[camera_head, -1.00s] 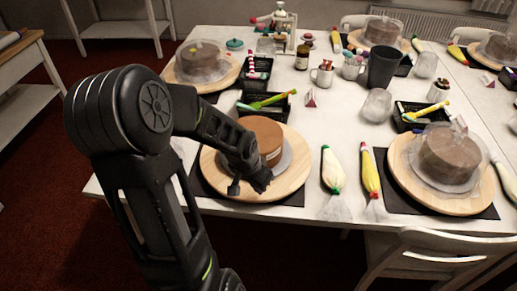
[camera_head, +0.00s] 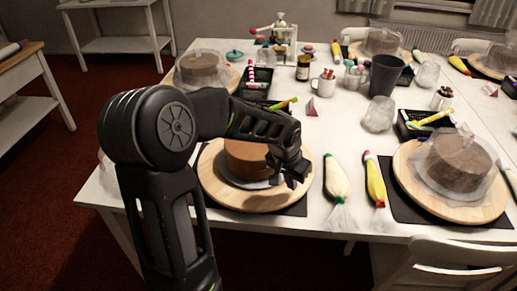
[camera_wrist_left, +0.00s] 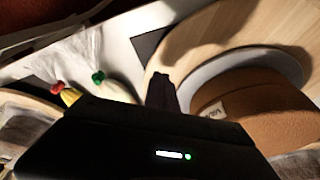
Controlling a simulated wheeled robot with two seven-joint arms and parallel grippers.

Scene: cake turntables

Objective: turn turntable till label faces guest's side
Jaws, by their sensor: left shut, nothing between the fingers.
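A brown cake (camera_head: 244,158) sits on a grey disc on the round wooden turntable (camera_head: 232,196) at the near side of the table. In the left wrist view the cake (camera_wrist_left: 265,110) bears a small white label (camera_wrist_left: 213,111), and the turntable (camera_wrist_left: 205,32) fills the upper right. The label is not visible in the head view, where my left gripper covers the cake's right side. My left gripper (camera_head: 291,181) is shut and empty, low over the turntable's right part beside the cake. I cannot tell whether it touches the board. My right gripper is out of view.
A green-tipped piping bag (camera_head: 336,180) and a yellow one (camera_head: 375,182) lie just right of the turntable. Another wrapped cake (camera_head: 460,160) stands on a board farther right. A black tray (camera_head: 424,122), dark cup (camera_head: 384,75) and glasses stand behind. A chair (camera_head: 455,250) is at front right.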

